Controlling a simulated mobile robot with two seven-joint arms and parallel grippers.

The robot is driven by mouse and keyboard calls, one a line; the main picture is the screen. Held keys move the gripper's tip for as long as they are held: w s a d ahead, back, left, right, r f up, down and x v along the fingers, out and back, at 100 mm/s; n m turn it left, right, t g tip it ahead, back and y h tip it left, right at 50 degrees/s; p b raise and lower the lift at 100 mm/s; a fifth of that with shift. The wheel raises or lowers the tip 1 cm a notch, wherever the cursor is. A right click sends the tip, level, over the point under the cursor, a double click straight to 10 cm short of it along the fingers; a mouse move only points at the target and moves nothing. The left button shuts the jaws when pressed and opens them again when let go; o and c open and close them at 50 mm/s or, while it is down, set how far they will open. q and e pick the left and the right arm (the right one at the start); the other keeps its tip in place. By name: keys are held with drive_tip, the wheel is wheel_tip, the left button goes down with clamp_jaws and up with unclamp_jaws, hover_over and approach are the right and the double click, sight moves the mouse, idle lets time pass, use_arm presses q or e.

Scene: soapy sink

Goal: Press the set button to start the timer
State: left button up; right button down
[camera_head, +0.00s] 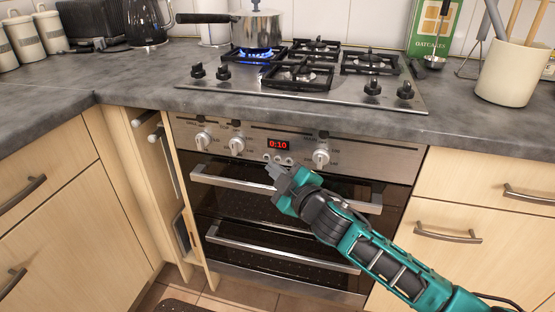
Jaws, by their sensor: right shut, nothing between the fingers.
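The oven's steel control panel (260,136) carries a timer display (278,145) with red digits that look like 0:10. A row of small round buttons (277,159) sits just under the display; their labels are too small to read, so I cannot tell which is the set button. My right gripper (274,171) is shut and empty, its fingertips just below the buttons in the picture. I cannot tell whether it touches the panel. My left gripper is not in view.
Control knobs (321,159) flank the display. An oven door handle (235,179) runs behind my right gripper. A narrow pull-out cupboard (148,165) stands open at the left. Above, a pot (258,27) sits over a lit blue flame (256,54) on the hob.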

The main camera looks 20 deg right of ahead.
drive_tip(key=shift+w+d, duration=0.25)
drive_tip(key=shift+w, duration=0.1)
drive_tip(key=shift+w+d, duration=0.2)
drive_tip(key=shift+w, duration=0.1)
idle(0.8)
drive_tip(key=shift+p, duration=0.3)
drive_tip(key=shift+s+a, duration=0.4)
drive_tip(key=shift+s, duration=0.25)
drive_tip(key=shift+s+a, duration=0.1)
drive_tip(key=s+a, duration=0.1)
drive_tip(key=s, duration=0.1)
drive_tip(key=s+a+p, duration=0.1)
drive_tip(key=s, duration=0.1)
drive_tip(key=shift+a, duration=0.3)
